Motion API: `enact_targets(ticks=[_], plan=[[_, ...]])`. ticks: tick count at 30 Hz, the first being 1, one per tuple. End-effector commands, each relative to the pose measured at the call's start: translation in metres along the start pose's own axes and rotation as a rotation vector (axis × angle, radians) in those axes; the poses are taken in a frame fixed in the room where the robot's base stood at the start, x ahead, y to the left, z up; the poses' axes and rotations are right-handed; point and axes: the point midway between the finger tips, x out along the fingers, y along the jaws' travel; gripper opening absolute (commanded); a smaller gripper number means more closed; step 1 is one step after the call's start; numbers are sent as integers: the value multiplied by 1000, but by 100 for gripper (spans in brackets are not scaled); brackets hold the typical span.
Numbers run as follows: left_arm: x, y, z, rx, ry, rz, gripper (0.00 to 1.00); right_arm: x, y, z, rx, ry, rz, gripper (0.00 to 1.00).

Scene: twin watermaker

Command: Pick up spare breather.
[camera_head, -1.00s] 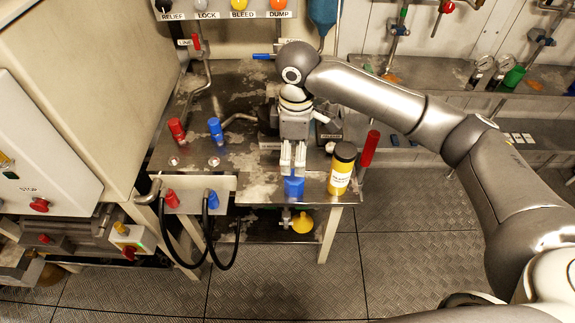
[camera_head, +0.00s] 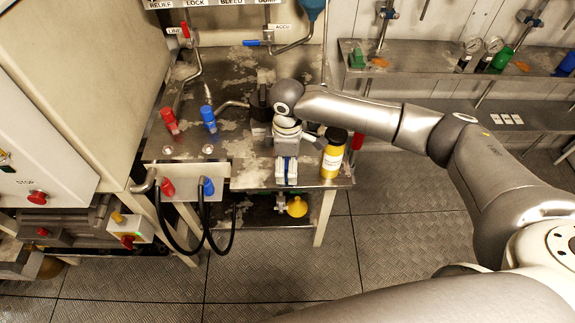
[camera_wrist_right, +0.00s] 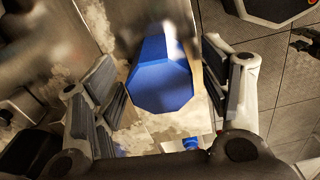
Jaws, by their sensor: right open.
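A blue eight-sided part (camera_wrist_right: 160,85), which looks like the spare breather, stands near the front edge of the metal bench (camera_head: 240,177). In the right wrist view it sits between the two dark finger pads of my right gripper (camera_wrist_right: 164,92). In the head view my right gripper (camera_head: 286,176) points down at the bench edge and hides most of the blue part. My left gripper is not in view.
Red (camera_head: 169,121) and blue (camera_head: 208,119) fittings stand to the left. A yellow funnel-like part (camera_head: 297,207) is below the bench.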

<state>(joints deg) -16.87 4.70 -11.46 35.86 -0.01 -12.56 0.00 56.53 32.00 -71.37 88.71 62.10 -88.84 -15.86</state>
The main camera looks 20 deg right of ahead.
Motion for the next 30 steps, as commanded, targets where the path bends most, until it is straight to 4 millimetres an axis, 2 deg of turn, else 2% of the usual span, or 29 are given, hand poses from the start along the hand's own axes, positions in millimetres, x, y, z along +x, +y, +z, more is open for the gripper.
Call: enact_targets(ticks=[4,15,25,30], plan=[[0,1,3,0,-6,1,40,0,0,0,0,0,0,67],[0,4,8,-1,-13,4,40,-1,0,0,0,1,0,20],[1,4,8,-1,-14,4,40,-4,0,-1,0,2,1,20],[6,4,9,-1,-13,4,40,-19,1,-1,0,3,3,20]])
